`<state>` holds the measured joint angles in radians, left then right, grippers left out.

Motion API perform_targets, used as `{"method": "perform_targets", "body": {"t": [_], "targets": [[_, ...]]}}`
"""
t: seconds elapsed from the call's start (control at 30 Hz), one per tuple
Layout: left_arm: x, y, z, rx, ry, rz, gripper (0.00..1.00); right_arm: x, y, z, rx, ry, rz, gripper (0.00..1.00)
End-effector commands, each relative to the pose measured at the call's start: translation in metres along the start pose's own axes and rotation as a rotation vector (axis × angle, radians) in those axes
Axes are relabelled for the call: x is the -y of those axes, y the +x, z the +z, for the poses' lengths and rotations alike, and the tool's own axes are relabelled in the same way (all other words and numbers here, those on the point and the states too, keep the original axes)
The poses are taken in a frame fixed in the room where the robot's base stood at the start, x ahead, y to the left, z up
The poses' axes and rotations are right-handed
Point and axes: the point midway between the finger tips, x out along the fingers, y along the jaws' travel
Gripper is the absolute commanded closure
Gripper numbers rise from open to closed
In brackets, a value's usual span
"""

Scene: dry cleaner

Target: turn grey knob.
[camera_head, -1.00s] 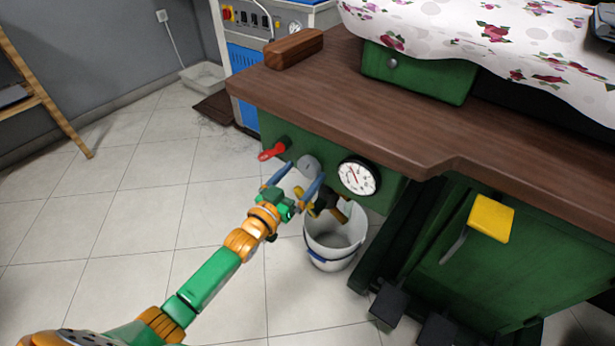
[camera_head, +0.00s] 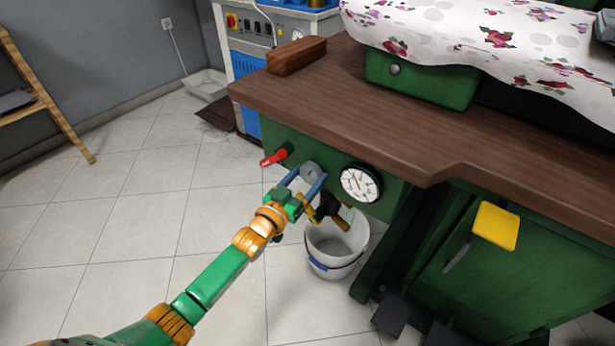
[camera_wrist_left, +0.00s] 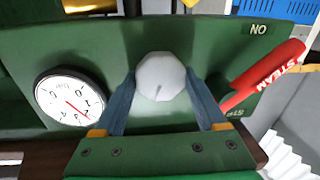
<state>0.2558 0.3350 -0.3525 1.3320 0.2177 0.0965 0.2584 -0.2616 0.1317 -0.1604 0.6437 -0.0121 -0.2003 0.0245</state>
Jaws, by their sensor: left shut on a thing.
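The grey knob (camera_head: 309,170) sits on the green front panel (camera_head: 357,213) of the machine, between a red lever and a round gauge. My right gripper is not in view.
The red lever (camera_head: 274,158) is left of the knob and the gauge (camera_head: 361,183) is right of it. The wooden tabletop (camera_head: 400,135) overhangs the panel. A white bucket (camera_head: 335,262) stands below. Open tiled floor (camera_head: 130,220) lies to the left.

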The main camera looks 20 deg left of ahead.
Motion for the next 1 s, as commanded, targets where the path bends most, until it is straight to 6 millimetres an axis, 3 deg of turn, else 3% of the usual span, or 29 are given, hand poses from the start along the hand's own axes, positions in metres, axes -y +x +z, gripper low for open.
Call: {"method": "perform_targets", "body": {"t": [1.0], "targets": [[0.0003,-0.0001,0.0020,-0.061,0.696,0.006,0.82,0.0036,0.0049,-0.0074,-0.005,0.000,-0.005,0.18]]}}
